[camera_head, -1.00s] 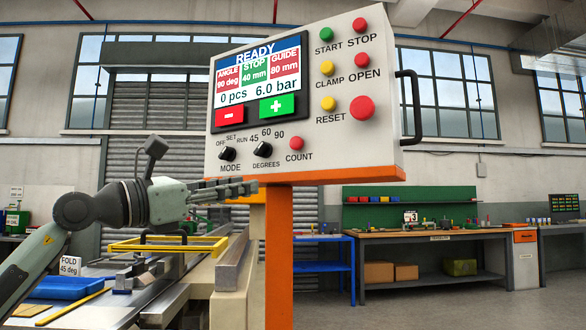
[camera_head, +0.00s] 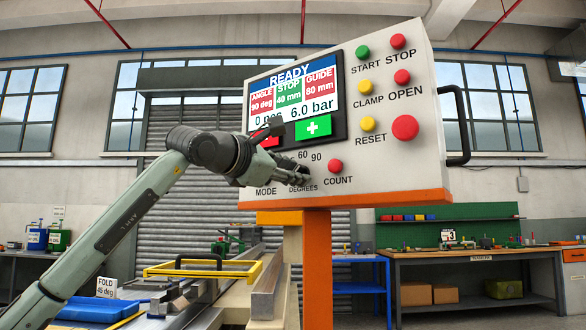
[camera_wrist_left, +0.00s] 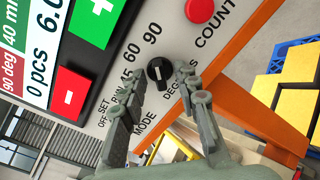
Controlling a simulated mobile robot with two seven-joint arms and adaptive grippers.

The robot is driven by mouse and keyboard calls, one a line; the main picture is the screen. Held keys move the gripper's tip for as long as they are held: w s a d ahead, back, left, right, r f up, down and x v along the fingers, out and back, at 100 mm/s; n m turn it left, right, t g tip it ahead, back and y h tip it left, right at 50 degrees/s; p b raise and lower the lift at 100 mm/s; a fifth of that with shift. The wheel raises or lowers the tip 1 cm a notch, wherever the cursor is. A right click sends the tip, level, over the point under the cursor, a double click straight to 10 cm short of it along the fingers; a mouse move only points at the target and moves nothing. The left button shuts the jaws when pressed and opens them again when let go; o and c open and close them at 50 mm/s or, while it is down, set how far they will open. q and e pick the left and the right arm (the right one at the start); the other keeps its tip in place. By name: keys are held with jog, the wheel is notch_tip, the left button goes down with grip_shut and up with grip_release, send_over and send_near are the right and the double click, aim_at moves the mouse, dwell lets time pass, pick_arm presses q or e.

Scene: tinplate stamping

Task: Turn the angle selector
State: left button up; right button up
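The angle selector (camera_wrist_left: 159,73) is a black knob with a white mark, above DEGREES on the control panel (camera_head: 440,150); 45, 60 and 90 are printed around it. In the head view my left gripper hides it. My left gripper (camera_head: 298,172) is in front of the panel's lower part. In the left wrist view its two fingers (camera_wrist_left: 158,82) are apart, one on each side of the knob; I cannot tell whether they touch it. The mode knob is hidden. The screen (camera_head: 292,92) reads READY, ANGLE 90 deg. A card (camera_head: 106,287) reads FOLD 45 deg. My right gripper is not in view.
The red COUNT button (camera_head: 335,166) is close to the right of the gripper. The green plus key (camera_head: 312,131) is just above it. An orange post (camera_head: 318,265) carries the panel. The folding machine with a yellow frame (camera_head: 205,270) stands below.

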pick_arm(q)
jog(key=shift+w+d, duration=0.1)
jog(key=shift+w, duration=0.05)
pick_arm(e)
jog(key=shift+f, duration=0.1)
pick_arm(q)
grip_shut()
